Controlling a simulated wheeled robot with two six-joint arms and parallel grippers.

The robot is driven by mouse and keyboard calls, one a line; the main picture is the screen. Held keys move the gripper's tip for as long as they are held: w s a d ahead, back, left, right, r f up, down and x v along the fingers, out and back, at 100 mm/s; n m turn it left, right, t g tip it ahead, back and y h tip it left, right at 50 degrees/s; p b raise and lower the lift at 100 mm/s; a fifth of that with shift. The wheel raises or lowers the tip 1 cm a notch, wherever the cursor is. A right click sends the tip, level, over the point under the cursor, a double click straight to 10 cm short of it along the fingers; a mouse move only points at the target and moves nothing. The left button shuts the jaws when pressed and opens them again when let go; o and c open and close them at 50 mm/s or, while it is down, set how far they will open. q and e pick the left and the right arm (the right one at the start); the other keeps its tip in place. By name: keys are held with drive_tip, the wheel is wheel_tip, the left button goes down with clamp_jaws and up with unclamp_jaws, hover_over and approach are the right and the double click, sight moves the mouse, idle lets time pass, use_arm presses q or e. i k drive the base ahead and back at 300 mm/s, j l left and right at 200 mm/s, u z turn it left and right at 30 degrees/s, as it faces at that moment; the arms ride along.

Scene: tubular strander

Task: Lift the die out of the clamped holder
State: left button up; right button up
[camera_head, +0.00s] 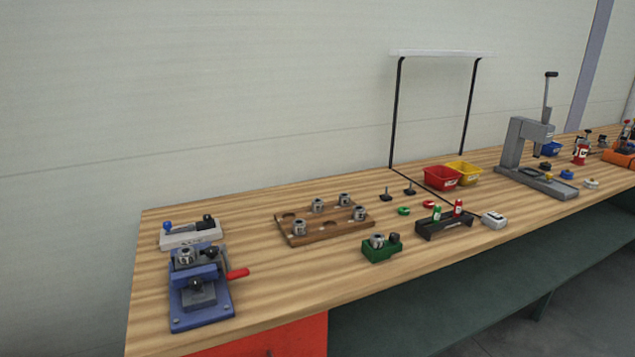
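A blue clamp fixture (206,309) with a red handle (238,274) stands at the left end of the workbench. A silver ring-shaped die (186,258) sits upright in the rear part of this fixture. A black knob (208,250) is just right of the die, and another dark knob is in front on a grey block (198,294). How deep the die sits and how the clamp grips it are too small to tell. Neither of my grippers is in view.
A pale tray with tools (191,236) stands close behind the fixture. A wooden rack (325,226) holds several silver dies. A green block (381,250) carries another silver piece. Red (441,178) and yellow bins and a grey press (525,155) stand farther right. Bare bench (270,270) lies right of the fixture.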

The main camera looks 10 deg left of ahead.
sight(185, 255)
drive_tip(key=i+l+u, duration=0.15)
drive_tip(key=u, duration=0.2)
drive_tip(key=i+l+u, duration=0.2)
drive_tip(key=u, duration=0.15)
drive_tip(key=i+l+u, duration=0.1)
drive_tip(key=l+u, duration=0.25)
